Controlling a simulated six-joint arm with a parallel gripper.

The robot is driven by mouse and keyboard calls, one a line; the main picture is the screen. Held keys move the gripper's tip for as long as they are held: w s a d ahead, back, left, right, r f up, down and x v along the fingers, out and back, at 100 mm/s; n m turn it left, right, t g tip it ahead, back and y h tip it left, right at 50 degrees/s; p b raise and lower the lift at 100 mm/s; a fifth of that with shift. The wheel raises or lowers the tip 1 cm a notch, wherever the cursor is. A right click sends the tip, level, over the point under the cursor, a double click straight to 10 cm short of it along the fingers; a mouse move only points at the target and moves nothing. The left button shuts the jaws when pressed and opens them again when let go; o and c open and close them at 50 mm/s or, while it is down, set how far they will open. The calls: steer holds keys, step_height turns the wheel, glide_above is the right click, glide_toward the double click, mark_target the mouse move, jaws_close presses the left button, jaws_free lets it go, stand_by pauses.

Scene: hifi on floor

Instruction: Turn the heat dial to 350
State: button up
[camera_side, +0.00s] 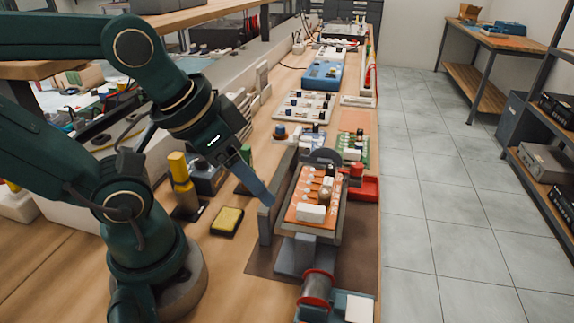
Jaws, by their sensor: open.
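My gripper (262,198) reaches down from the arm in the middle of the view, just left of the clamped orange circuit board. It is open, and nothing shows between its fingers. A small dark box (205,183) stands left of the gripper, behind a yellow-handled tool (181,172) upright in a dark holder. This box may be the heated unit, but its front is small and partly hidden by the tool. I cannot make out the heat dial or any number on it.
The orange circuit board (301,212) sits in a grey holder on a brown mat (262,262). A yellow sponge (228,220) lies left of it. A red part (366,189) and a red-rimmed cylinder (317,287) are close by. Boards and a blue device (323,74) stand farther back.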

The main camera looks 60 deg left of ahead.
steer(key=shift+o, duration=0.4)
steer(key=n+g+y, duration=0.5)
steer(key=n, duration=1.3)
glide_toward(200, 158)
steer(key=f, duration=0.1)
steer(key=w+a+f, duration=0.1)
steer(key=shift+w+a+f, duration=0.15)
steer(key=shift+f, duration=0.15)
steer(key=shift+s+a+f+g+h, duration=0.3)
steer(key=shift+s+f, duration=0.05)
steer(key=shift+s, duration=0.05)
steer(key=shift+x, duration=2.4)
steer(key=shift+c, duration=0.3)
jaws_close()
